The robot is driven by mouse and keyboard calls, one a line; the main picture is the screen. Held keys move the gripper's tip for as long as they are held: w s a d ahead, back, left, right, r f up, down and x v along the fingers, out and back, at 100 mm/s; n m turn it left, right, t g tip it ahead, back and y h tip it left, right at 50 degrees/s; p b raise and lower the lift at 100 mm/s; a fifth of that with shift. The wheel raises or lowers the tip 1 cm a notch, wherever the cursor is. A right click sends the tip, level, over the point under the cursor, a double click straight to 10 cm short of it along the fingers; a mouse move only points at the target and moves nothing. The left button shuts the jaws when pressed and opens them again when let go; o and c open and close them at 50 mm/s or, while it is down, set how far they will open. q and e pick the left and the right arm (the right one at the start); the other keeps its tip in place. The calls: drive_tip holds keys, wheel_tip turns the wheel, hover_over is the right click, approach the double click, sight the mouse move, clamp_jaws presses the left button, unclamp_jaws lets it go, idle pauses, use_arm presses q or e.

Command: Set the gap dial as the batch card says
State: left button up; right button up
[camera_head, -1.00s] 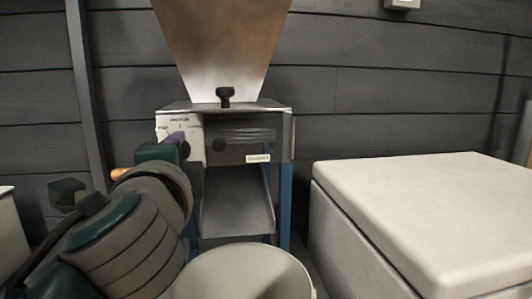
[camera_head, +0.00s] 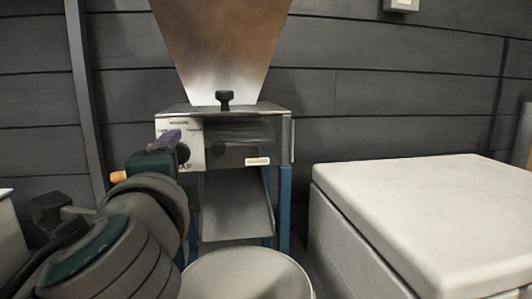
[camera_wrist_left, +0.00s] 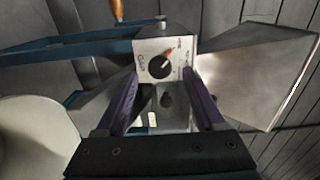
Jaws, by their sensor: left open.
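The gap dial (camera_wrist_left: 159,67) is a round black knob with a red pointer on a white plate (camera_wrist_left: 180,50) marked GAP. In the wrist view the pointer aims up and to the right, toward printing too small to read. In the head view the plate (camera_head: 194,158) sits on the left front of the mill, and the dial (camera_head: 183,153) is partly behind my gripper. My left gripper (camera_head: 172,137) is open and empty; in the wrist view its two purple fingers reach toward the plate, on either side of the dial. I see no readable batch card. My right gripper is out of view.
The mill's metal hopper (camera_head: 221,45) rises above its box, with a black knob (camera_head: 224,97) at its foot. A pale bucket (camera_head: 245,268) stands below the chute (camera_head: 236,205). A large white chest (camera_head: 430,200) fills the right. An orange handle (camera_head: 118,177) is near my wrist.

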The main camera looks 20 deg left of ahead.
use_arm(q)
drive_tip(key=v, duration=0.8)
drive_tip(key=shift+a, duration=0.1)
